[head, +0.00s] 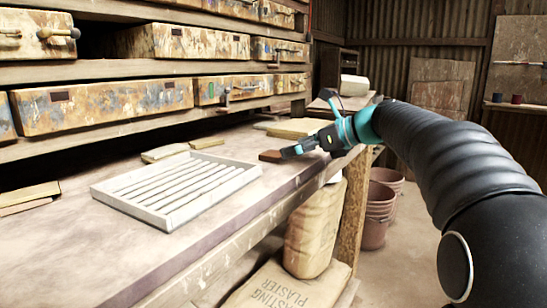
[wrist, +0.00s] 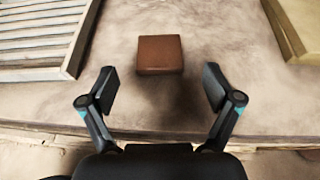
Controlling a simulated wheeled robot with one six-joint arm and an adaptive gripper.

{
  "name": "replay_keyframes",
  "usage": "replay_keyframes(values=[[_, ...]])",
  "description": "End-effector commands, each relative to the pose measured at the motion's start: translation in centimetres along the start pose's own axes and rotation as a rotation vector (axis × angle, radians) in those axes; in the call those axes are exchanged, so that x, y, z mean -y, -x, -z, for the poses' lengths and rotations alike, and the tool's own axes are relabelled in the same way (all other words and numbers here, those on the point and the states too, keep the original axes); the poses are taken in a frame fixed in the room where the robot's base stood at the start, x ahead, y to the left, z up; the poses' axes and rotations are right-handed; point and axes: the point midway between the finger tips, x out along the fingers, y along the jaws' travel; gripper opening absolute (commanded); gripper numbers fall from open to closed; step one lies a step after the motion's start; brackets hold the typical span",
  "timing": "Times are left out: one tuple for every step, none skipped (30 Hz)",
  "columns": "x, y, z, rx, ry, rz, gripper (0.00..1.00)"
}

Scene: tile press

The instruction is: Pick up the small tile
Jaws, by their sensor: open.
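The small tile (wrist: 160,53) is a reddish-brown square block lying flat on the workbench. In the head view the tile (head: 270,156) shows just left of my gripper (head: 287,153), near the bench's front edge. In the wrist view my gripper (wrist: 160,92) is open, with its two fingers spread wide. The tile is centred between the fingers' lines and beyond their tips, and neither finger appears to touch it. Nothing is held.
A white slatted rack (head: 177,190) lies on the workbench (head: 60,245) left of the tile. A pale yellowish block (head: 298,128) lies behind it. Paint-stained drawers (head: 105,103) stand above the bench's back.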

Motion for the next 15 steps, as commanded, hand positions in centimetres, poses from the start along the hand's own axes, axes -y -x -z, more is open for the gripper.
replay_keyframes(values=[[-0.1,-0.5,0.0,0.000,0.000,-0.002,0.90],[-0.1,-0.9,0.0,-0.001,0.000,-0.003,0.90],[-0.1,-1.4,0.0,-0.001,0.000,-0.004,0.90],[-0.1,-1.9,0.0,-0.001,0.000,-0.004,0.90],[-0.1,-2.3,0.0,-0.001,0.000,-0.004,0.90],[-0.2,-2.9,0.0,-0.001,-0.001,-0.005,0.90],[-0.2,-3.4,0.0,-0.001,-0.001,-0.005,0.90],[-0.1,-3.8,0.0,-0.001,-0.001,-0.004,0.90],[-0.1,-4.2,0.0,-0.001,0.000,-0.003,0.90],[-0.1,-4.4,0.0,-0.001,0.000,-0.003,0.90],[-0.1,-4.6,-0.1,-0.001,0.000,-0.003,0.90],[-0.1,-4.8,-0.1,-0.001,0.000,-0.002,0.90],[-0.1,-4.8,-0.1,-0.001,0.000,-0.001,0.90],[-0.1,-4.8,-0.1,-0.001,0.000,-0.001,0.90],[-0.1,-4.7,-0.1,-0.001,0.000,0.000,0.90]])
